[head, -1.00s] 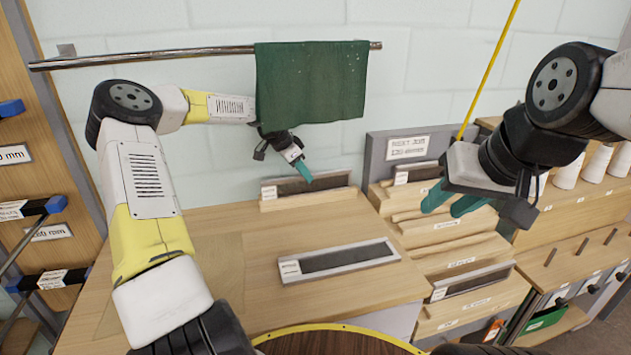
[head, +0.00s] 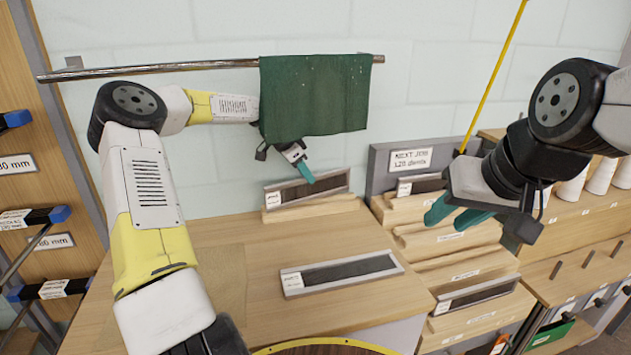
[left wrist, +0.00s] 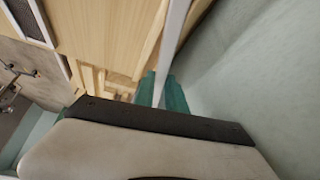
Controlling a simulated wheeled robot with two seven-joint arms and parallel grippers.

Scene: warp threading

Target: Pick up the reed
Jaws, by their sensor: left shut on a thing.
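A dark reed (head: 325,187) with a pale frame and white label stands at the back of the bench, at or just above a wooden holder (head: 312,209). My left gripper (head: 307,174) reaches down behind the green cloth, its teal fingers shut on this reed's upper edge. In the left wrist view a pale strip of the reed (left wrist: 174,35) runs between the teal fingers (left wrist: 162,92). Whether it fully clears the holder I cannot tell. My right gripper (head: 453,210) is open and empty above the right-hand rack.
Another reed (head: 345,272) lies flat on the bench (head: 205,265). A green cloth (head: 315,97) hangs from a metal rail (head: 170,68) over my left wrist. The stepped wooden rack (head: 455,255) holds further reeds at right. A sign (head: 411,160) stands behind it.

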